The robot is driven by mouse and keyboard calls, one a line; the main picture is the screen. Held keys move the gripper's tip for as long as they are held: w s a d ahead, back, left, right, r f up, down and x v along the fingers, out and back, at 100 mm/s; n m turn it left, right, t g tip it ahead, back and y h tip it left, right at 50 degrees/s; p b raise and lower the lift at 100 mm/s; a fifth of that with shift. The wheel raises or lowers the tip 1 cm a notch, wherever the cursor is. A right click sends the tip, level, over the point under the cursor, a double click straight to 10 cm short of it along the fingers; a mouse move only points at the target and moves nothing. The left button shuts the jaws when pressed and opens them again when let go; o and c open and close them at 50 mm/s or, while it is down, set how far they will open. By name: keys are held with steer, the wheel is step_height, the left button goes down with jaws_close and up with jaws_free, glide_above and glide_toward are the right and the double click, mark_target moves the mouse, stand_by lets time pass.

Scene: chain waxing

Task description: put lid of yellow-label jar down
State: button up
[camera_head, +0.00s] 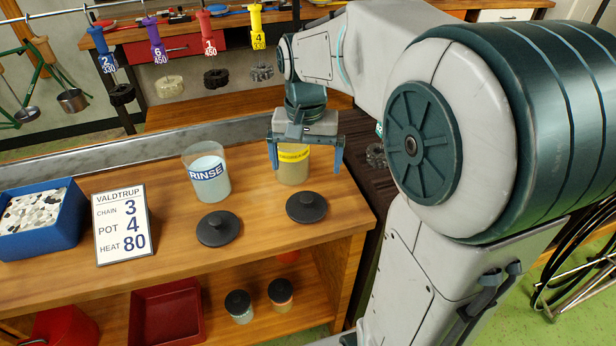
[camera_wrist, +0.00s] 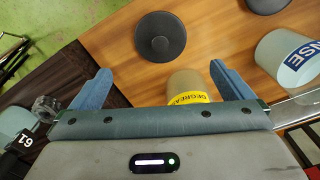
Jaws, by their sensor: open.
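The yellow-label jar (camera_head: 292,172) stands upright and uncovered on the wooden bench; it also shows in the wrist view (camera_wrist: 187,90). A round black lid with a knob (camera_head: 306,207) lies flat on the bench just in front of this jar, apart from it; the wrist view shows it too (camera_wrist: 160,37). My gripper (camera_head: 305,168) is open, fingers pointing down, with its fingers beside the jar's upper part in the head view. In the wrist view nothing is held between the fingers (camera_wrist: 160,82).
The RINSE jar (camera_head: 207,172) stands open to the left, with a second black lid (camera_head: 218,228) in front of it. A sign (camera_head: 123,224) and a blue bin (camera_head: 42,220) stand farther left. Tools and chains hang from a rail (camera_head: 60,13) behind. Lidded jars (camera_head: 239,305) sit on the lower shelf.

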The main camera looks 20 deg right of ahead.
steer(key=s+f+n+t, duration=0.2)
steer(key=s+f+n, duration=0.1)
steer(key=s, duration=1)
steer(key=shift+f+n+t, duration=0.15)
steer(key=shift+n+t, duration=0.25)
steer(key=shift+n, duration=0.2)
